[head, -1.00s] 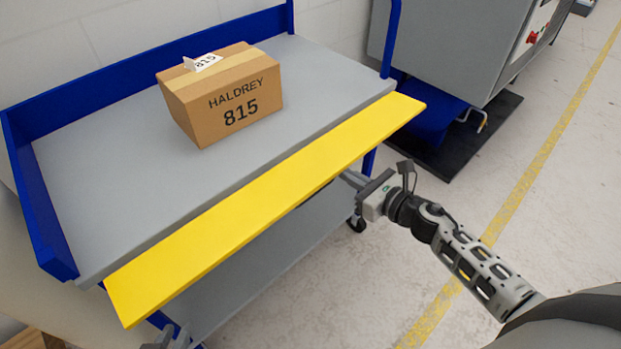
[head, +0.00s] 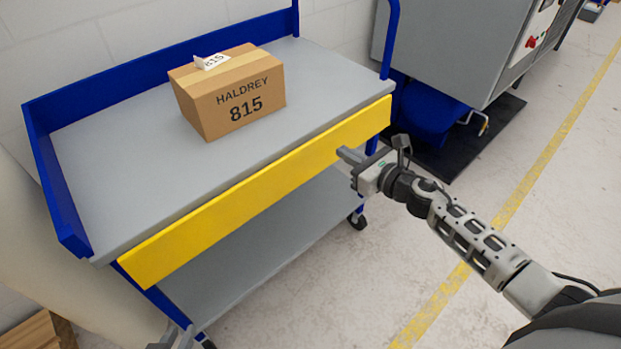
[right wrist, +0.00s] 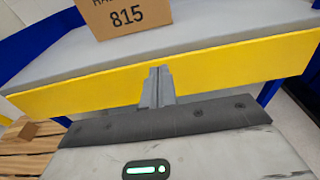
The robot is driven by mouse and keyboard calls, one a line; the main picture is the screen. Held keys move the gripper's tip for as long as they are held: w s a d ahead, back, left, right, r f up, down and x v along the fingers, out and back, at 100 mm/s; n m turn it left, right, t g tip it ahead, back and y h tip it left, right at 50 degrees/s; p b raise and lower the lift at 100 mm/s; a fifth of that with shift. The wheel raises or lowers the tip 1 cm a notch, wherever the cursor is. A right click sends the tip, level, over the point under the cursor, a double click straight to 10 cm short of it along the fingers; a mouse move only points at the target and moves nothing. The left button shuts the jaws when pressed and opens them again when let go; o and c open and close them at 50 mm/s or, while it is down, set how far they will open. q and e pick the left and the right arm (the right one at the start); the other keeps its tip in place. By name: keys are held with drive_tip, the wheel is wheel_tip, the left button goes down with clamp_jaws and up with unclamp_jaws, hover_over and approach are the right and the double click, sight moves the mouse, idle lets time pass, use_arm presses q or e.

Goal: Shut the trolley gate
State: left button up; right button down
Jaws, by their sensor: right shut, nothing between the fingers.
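The yellow trolley gate (head: 262,190) is a long flat panel along the front edge of the trolley's grey top shelf (head: 120,165). It hangs down from that edge, its broad face outward. It also spans the right wrist view (right wrist: 225,62). My right gripper (head: 347,156) is in front of the gate near its right end, shut and empty. In the right wrist view its closed fingertips (right wrist: 157,72) overlap the gate's face; I cannot tell whether they touch. My left gripper (head: 176,338) shows only partly at the bottom edge, below the gate's left end.
A cardboard box (head: 205,112) marked HALDREY 815 stands on the top shelf. Blue rails (head: 62,195) edge the shelf's left and back. A lower grey shelf (head: 270,250) lies beneath. A grey machine (head: 450,45) stands behind right. The floor at right is clear, with a yellow line.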

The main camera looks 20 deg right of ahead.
use_arm(q)
drive_tip(key=shift+s, duration=0.25)
drive_tip(key=shift+w+r, duration=0.1)
idle(0.4)
